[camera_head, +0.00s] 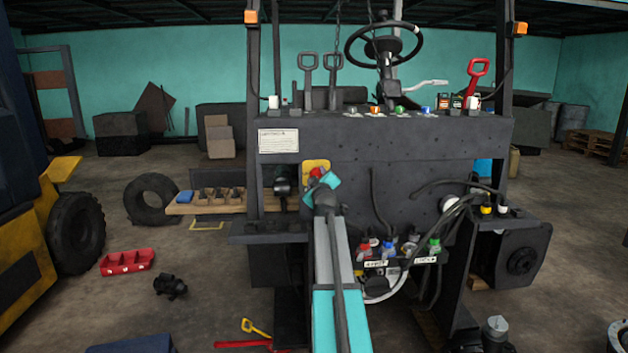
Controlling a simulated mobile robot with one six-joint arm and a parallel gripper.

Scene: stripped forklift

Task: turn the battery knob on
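The battery knob (316,173) is red and sits on a yellow plate (312,163) on the dark front panel of the stripped forklift. Only part of the knob shows. My arm reaches up from the bottom middle, and my gripper (324,184), teal and dark, is right at the knob and covers its lower part. I cannot tell whether it touches the knob. The fingers are too small and too hidden to show whether they are open or shut. The knob's marker and angle cannot be made out.
A dark cylindrical part (283,180) sits left of the plate. A wooden shelf (180,209) with small bins is further left. Bottles with coloured caps (388,249) and loose cables (455,208) are right of my arm. Levers and a steering wheel (384,45) stand above.

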